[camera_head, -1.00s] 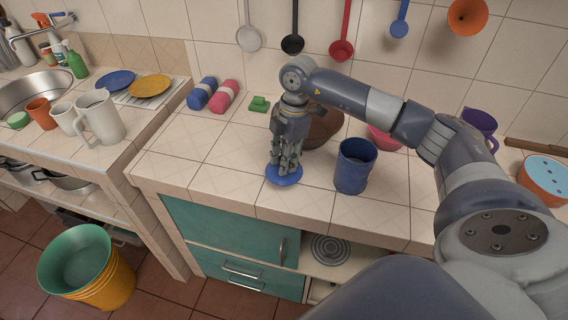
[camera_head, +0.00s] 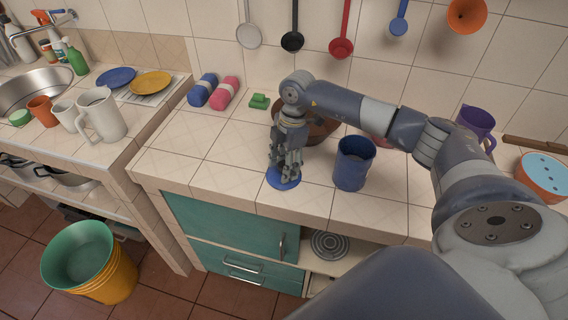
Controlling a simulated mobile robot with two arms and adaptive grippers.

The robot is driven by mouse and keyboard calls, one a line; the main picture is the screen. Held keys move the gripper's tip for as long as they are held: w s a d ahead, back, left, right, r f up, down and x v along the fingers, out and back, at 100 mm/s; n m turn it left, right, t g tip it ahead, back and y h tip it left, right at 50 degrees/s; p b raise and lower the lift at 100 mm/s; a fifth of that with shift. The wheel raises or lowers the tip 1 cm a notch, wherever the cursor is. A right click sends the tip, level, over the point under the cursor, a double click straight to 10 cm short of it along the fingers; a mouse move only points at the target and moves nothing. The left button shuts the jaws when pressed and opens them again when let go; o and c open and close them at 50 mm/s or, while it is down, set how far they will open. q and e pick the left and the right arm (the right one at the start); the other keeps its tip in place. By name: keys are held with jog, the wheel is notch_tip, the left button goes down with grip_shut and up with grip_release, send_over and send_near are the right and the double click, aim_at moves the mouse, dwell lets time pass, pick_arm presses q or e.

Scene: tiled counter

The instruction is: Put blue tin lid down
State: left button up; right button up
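The blue tin lid (camera_head: 283,182) is a round disc that appears to lie flat on the tiled counter, near its front edge. My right gripper (camera_head: 285,172) points down right over the lid, and its fingers hide the middle of it. The fingertips are at the lid, but I cannot tell whether they grip it. The blue tin (camera_head: 353,166) stands upright with its top open, to the right of the lid and gripper. My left gripper is not in view.
A brown bowl (camera_head: 320,128) stands behind my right gripper. A green block (camera_head: 259,101) and blue and pink rolls (camera_head: 203,91) lie at the back. The counter left of the lid is clear. Mugs and plates stand further left.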

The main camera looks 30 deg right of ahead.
jog(key=shift+r, duration=0.1)
notch_tip(320, 180, up, 12)
jog(key=d+b, duration=0.1)
jog(key=b, duration=0.1)
jog(key=shift+d, duration=0.35)
jog(key=shift+s, duration=0.1)
